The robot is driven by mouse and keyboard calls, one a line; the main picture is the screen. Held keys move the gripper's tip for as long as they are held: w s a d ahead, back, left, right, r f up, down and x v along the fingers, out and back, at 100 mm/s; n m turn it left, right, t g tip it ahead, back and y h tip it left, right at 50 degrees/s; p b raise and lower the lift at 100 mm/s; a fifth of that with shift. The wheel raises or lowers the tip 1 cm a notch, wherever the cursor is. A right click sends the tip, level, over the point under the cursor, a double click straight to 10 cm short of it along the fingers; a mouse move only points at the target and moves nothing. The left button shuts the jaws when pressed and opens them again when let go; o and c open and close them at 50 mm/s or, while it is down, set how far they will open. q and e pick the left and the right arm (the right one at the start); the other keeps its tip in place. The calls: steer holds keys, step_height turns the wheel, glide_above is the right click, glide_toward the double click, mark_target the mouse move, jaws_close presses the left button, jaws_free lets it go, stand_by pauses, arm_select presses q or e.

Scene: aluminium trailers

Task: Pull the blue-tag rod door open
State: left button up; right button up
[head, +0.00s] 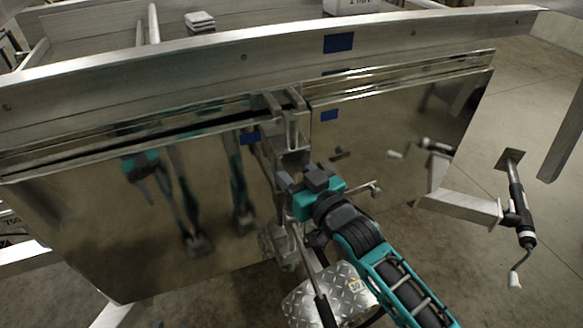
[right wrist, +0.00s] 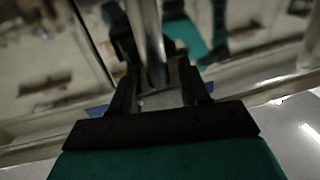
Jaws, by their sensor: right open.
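The mirror-like trailer door panels, left (head: 90,215) and right (head: 400,120), hang below a long metal rail. Blue tags mark the left panel (head: 250,137), the right panel (head: 329,115) and the rail (head: 338,42). My right gripper (head: 303,180) is at the metal upright between the panels, partly hiding it. In the right wrist view a metal rod (right wrist: 149,35) runs down between the open fingers (right wrist: 158,90); contact cannot be told. Both panels hang below the rail; whether either is latched is not clear. My left gripper is not in view, and teal shapes on the left panel are reflections.
A jack with a crank (head: 519,205) stands at the right beside a metal arm (head: 460,207). A tread-plate box (head: 325,298) sits low in front, under my right arm. A white stack (head: 200,21) lies behind the rail. Bare concrete floor (head: 480,290) shows at the right.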

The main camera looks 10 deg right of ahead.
jaws_close()
stand_by(0.4)
